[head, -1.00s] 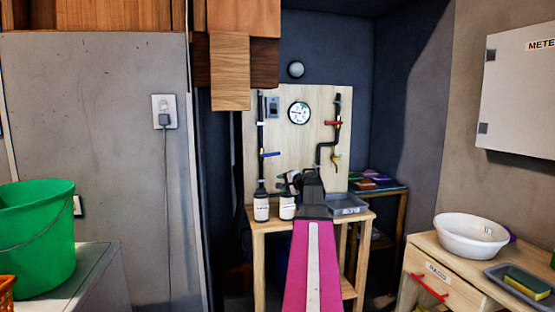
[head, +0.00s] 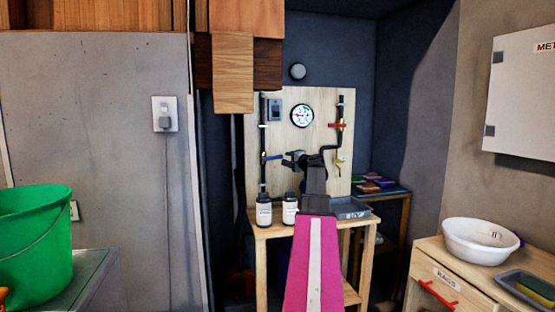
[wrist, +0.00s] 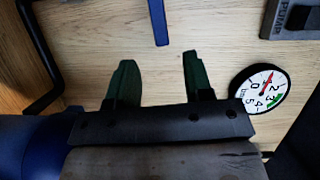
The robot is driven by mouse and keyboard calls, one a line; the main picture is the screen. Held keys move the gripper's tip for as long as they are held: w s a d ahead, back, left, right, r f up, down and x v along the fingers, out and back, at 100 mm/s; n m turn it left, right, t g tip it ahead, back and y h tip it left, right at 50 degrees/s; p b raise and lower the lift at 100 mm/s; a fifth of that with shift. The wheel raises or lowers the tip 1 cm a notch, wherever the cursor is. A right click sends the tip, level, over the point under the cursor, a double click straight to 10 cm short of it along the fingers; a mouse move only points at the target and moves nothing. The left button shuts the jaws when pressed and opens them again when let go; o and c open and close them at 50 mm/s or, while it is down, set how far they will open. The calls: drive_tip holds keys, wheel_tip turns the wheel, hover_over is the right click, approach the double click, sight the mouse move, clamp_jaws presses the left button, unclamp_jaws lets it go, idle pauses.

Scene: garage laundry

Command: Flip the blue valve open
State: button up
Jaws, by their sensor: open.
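The blue valve handle (head: 271,157) is a flat lever on the left black pipe of the wooden panel. In the head view it lies about level, pointing right from the pipe. In the wrist view the blue lever (wrist: 160,22) enters from the top edge; its free end lies just beyond my fingertips, roughly midway between them. My gripper (head: 288,159) is just right of the lever. In the wrist view my gripper (wrist: 157,62) has its two green fingers spread with nothing between them. The lever's mount on the pipe is outside the wrist view.
The panel (head: 276,136) also carries a round gauge (head: 302,115), a red handle (head: 337,125) and a yellow one (head: 341,160) on the right pipe. Two white-labelled bottles (head: 264,210) and a grey tray (head: 351,208) stand on the wooden table below.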

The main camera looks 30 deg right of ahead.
sight(279, 157)
drive_tip(key=w, duration=0.3)
drive_tip(key=w+a, duration=0.1)
drive_tip(key=w, duration=0.5)
drive_tip(key=shift+w+a+f, duration=0.25)
clamp_jaws()
